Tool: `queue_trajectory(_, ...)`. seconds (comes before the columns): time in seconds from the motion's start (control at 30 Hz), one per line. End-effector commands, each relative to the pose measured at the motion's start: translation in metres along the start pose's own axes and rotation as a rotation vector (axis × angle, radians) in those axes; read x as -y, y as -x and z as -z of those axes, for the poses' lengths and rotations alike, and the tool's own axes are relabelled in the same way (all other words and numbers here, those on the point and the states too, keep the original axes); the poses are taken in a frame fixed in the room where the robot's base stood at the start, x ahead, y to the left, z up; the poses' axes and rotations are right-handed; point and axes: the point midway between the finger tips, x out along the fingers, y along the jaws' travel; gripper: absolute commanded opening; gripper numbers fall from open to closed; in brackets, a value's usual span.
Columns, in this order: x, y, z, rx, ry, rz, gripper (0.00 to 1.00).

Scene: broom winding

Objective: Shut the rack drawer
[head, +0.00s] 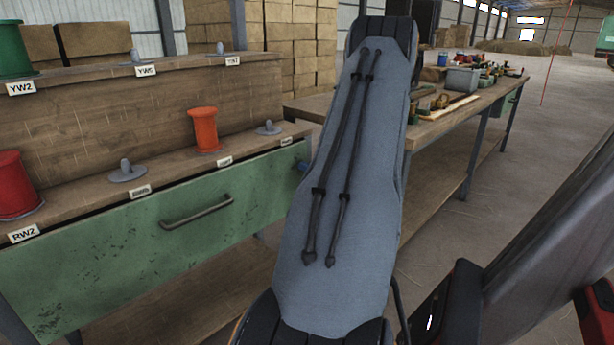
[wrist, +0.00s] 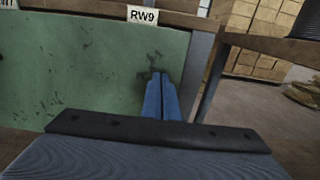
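The rack drawer has a green, scuffed front (head: 150,235) with a dark bar handle (head: 197,212) in the head view. A thin dark gap runs between its top edge and the shelf board above. I cannot tell how far the drawer stands out. In the wrist view the right part of the drawer front (wrist: 95,75) lies ahead, under the label RW9 (wrist: 142,15). My gripper (wrist: 160,76) has two blue fingers side by side, shut and empty. Their tips are at or close to the right end of the drawer front; contact is unclear. In the head view my arm hides most of the gripper.
The wooden rack (head: 150,105) above carries a red spool (head: 15,185), an orange spool (head: 203,130), a green spool (head: 12,48) and empty grey holders. A cluttered workbench (head: 450,125) stands behind my arm at right. Open floor (head: 555,120) lies farther right.

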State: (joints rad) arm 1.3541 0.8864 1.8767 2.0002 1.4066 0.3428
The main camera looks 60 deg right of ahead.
Motion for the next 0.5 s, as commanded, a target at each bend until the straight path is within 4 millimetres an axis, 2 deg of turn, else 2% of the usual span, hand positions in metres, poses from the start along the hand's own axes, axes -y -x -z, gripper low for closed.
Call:
queue_trajectory(0.2, 0.001, -0.013, 0.0, 0.001, 0.001, 0.0, 0.0)
queue_trajectory(0.5, -0.003, -0.02, -0.002, 0.002, 0.003, -0.007, 0.0)
